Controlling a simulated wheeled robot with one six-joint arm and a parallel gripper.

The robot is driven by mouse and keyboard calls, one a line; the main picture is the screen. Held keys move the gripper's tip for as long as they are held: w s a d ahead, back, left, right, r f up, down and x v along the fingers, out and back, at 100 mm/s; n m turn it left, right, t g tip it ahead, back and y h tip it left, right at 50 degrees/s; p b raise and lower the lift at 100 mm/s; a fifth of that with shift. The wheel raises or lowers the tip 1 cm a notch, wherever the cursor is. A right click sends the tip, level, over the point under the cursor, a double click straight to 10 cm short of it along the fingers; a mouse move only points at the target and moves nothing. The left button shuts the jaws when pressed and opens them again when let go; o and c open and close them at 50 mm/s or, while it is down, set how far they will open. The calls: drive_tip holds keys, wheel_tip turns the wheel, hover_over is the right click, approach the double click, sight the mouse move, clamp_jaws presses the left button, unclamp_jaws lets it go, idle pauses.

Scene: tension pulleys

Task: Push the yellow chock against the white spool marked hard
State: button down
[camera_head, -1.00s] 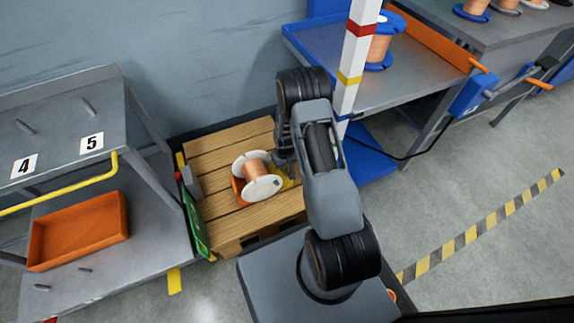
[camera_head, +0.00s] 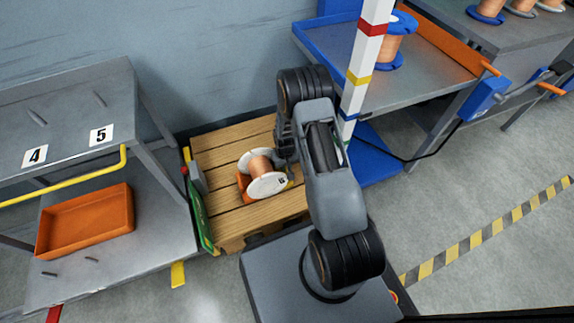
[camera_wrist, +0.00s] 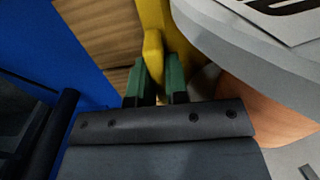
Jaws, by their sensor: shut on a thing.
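The white spool (camera_head: 268,184) with copper winding lies on its side on the wooden pallet (camera_head: 225,150); its near flange carries a dark mark. In the wrist view the white flange (camera_wrist: 230,45) and part of its label fill the upper right. The yellow chock (camera_wrist: 153,45) stands beside the flange, and their edges meet in the picture; I cannot tell whether they touch. My gripper (camera_wrist: 156,82) has its green fingertips shut on the chock's narrow yellow part. In the head view my arm mostly hides the gripper and chock.
An orange piece (camera_head: 243,184) sits at the spool's left side. A grey rack (camera_head: 75,120) with an orange tray (camera_head: 85,222) stands left of the pallet. A striped post (camera_head: 362,70) and blue-edged bench (camera_head: 420,65) stand to the right. Bare pallet boards show left of the spool.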

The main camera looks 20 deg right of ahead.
drive_tip(key=shift+a, duration=0.25)
drive_tip(key=c, duration=1.1)
unclamp_jaws()
drive_tip(key=shift+o, duration=0.2)
wheel_tip(320, 180, up, 14)
drive_tip(key=p, duration=0.6)
drive_tip(key=s+a+r+t+p, duration=0.1)
drive_tip(key=s+r+p, duration=0.2)
drive_tip(key=r+p, duration=1.05)
drive_tip(key=s+a+r+t+p, duration=0.15)
drive_tip(key=r+p, duration=0.25)
drive_tip(key=r, duration=1.8)
drive_tip(key=s+a+r+p, duration=0.1)
drive_tip(key=s+r+p, duration=0.3)
drive_tip(key=r, duration=0.4)
drive_tip(key=s+r+p, duration=0.5)
drive_tip(key=r+p, duration=0.1)
drive_tip(key=r, duration=0.3)
drive_tip(key=s+a+r+t+p, duration=0.1)
drive_tip(key=s+r+p, duration=0.3)
drive_tip(key=r, duration=0.5)
drive_tip(key=shift+s+a+p, duration=0.3)
drive_tip(key=shift+p, duration=0.65)
